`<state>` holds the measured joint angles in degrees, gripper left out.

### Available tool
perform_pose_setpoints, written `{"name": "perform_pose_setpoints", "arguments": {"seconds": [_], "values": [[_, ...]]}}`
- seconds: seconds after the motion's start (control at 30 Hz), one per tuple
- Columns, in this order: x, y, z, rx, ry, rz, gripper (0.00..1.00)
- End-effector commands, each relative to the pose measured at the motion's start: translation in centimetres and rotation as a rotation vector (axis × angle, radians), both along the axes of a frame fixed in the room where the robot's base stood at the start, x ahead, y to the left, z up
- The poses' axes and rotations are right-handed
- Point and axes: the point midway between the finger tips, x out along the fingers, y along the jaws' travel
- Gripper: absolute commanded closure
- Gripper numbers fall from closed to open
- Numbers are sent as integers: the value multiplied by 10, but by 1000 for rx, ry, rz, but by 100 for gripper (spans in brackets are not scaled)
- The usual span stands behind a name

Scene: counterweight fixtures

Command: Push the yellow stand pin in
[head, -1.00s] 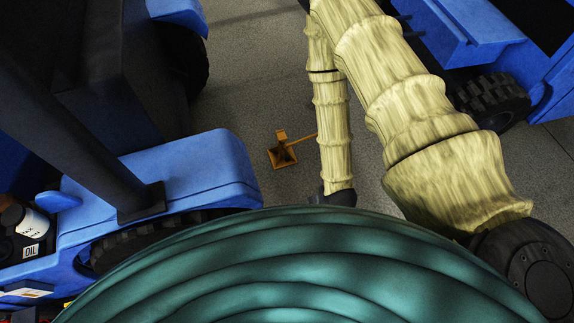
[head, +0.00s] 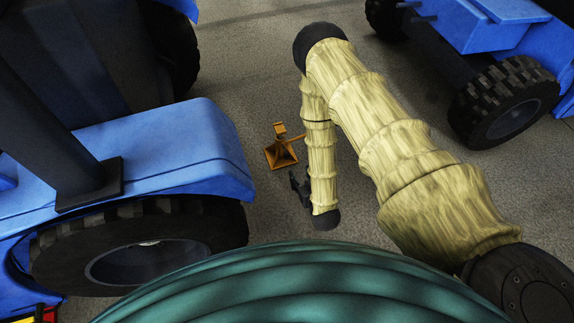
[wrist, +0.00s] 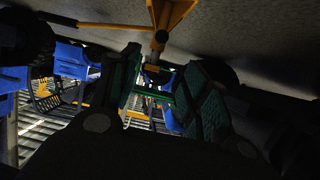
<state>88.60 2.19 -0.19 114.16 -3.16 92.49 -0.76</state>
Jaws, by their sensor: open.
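The yellow-orange stand (head: 281,155) stands on the grey floor between the blue vehicles, with a square foot and a short post. A thin bar of the same colour reaches right from its top and passes behind my arm. I cannot tell whether this bar is the pin. In the wrist view the stand (wrist: 172,14) shows at the top, upside down, with its post pointing down between my fingers. My gripper (wrist: 162,88) is open, its green pads apart, with the stand beyond it. In the head view my gripper (head: 300,186) is partly hidden, just in front of the stand.
A blue vehicle (head: 150,150) with a large black wheel (head: 150,255) stands close on the left. Another blue vehicle (head: 500,35) with a treaded tyre (head: 505,105) is at the upper right. Bare floor (head: 240,80) lies behind the stand.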

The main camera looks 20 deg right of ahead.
Motion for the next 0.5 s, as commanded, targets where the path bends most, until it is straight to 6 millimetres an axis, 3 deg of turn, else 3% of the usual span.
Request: {"name": "perform_pose_setpoints", "arguments": {"seconds": [0.03,0.2,0.5], "values": [[7,0,-22,0,-38,1,53],[27,0,-49,1,-174,6,53],[49,0,-76,2,-358,12,53]]}}
